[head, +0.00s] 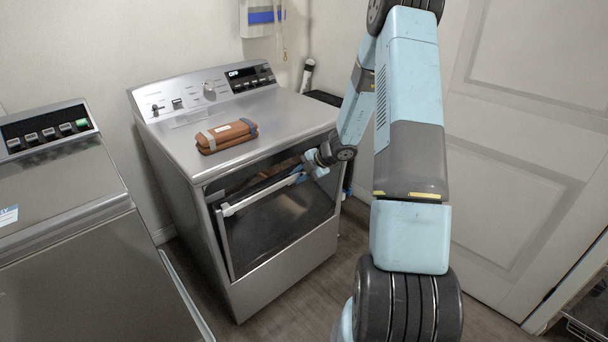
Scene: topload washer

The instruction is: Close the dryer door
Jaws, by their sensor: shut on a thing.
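The dryer (250,290) stands in the middle, with a display reading OFF on its back panel. Its door (280,222) is the dark-windowed panel on the front. The door is ajar: a dark gap shows above its top edge. A light handle bar (258,194) runs along that top edge. My gripper (304,173) is at the right end of this handle and shut on it. The fingertips are small here and partly hidden by my wrist.
A brown strapped bundle (227,136) lies on the dryer top. A topload washer (60,220) stands at the left. A wall is behind and a white panelled door (530,140) is at the right. Some wood floor (320,295) is clear in front of the dryer.

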